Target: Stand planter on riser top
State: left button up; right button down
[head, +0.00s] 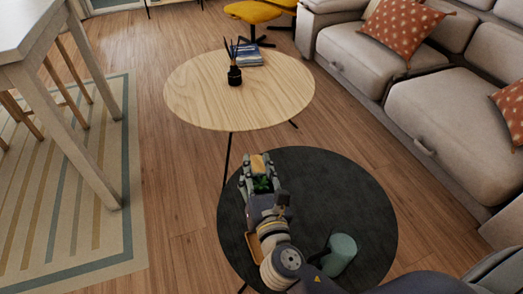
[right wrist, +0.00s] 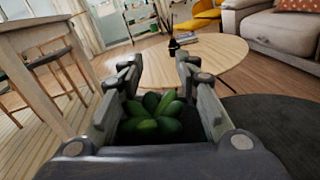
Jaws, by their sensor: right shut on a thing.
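My right gripper (head: 258,168) is shut on the planter, over the dark round table (head: 335,190). The planter's green leaves (head: 263,185) show between the fingers, with a yellow-tan surface (head: 259,162) by the fingertips. In the right wrist view the leaves (right wrist: 150,118) sit between the two fingers (right wrist: 159,65); the pot is hidden. A tan, wood-like edge (head: 252,247) shows on the dark table left of my wrist, mostly covered by my arm; I cannot tell whether it is the riser. My left gripper is not in view.
A pale green cylinder (head: 341,247) is on the dark table, right of my wrist. Beyond is a light wooden round table (head: 200,95) with a black reed holder (head: 235,76) and blue books (head: 249,55). A sofa (head: 430,110) lines the right. The dark table's right side is bare.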

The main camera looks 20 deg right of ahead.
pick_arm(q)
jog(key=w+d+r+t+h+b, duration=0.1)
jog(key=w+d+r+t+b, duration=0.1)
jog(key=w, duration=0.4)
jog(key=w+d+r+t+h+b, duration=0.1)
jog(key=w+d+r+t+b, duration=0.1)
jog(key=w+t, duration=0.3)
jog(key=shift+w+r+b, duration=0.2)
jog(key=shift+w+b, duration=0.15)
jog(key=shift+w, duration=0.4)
pick_arm(e)
jog(key=w+d+f, duration=0.2)
jog(key=w, duration=0.5)
jog(key=w+d+f, duration=0.2)
jog(key=w, duration=0.6)
jog(key=shift+w+f, duration=0.2)
jog(key=shift+f, duration=0.1)
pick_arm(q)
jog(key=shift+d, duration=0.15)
pick_arm(e)
jog(key=shift+f, duration=0.1)
jog(key=c, duration=0.8)
grip_release()
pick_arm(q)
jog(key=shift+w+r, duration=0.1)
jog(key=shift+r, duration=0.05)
pick_arm(e)
jog(key=shift+o, duration=0.2)
